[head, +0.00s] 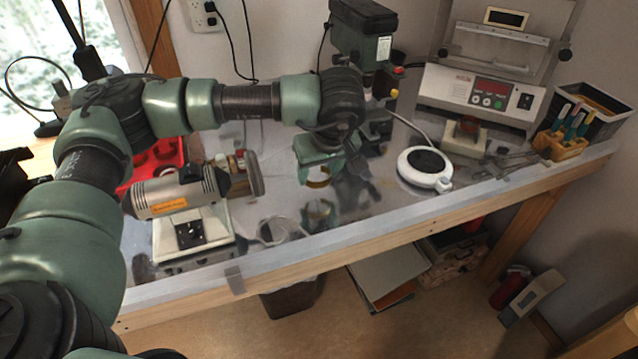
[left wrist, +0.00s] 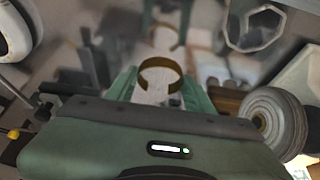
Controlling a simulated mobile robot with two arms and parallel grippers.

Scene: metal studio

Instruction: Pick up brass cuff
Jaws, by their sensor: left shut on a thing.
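The brass cuff (head: 319,182) is a small golden open band. My left gripper (head: 318,174) is shut on it and holds it above the shiny metal tabletop (head: 290,205), where a reflection of the fingers and cuff shows below. In the left wrist view the cuff (left wrist: 160,66) sits upright between the two green fingers of the gripper (left wrist: 160,82), its curved rim showing. Part of the cuff is hidden by the fingers. My right gripper is not in view.
A polishing motor (head: 180,192) stands at the left, near a red tray (head: 155,160). A white round device (head: 424,168) is to the right. A kiln-like machine (head: 485,95), a green drill press (head: 362,45) and a tool holder (head: 562,145) line the back and right.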

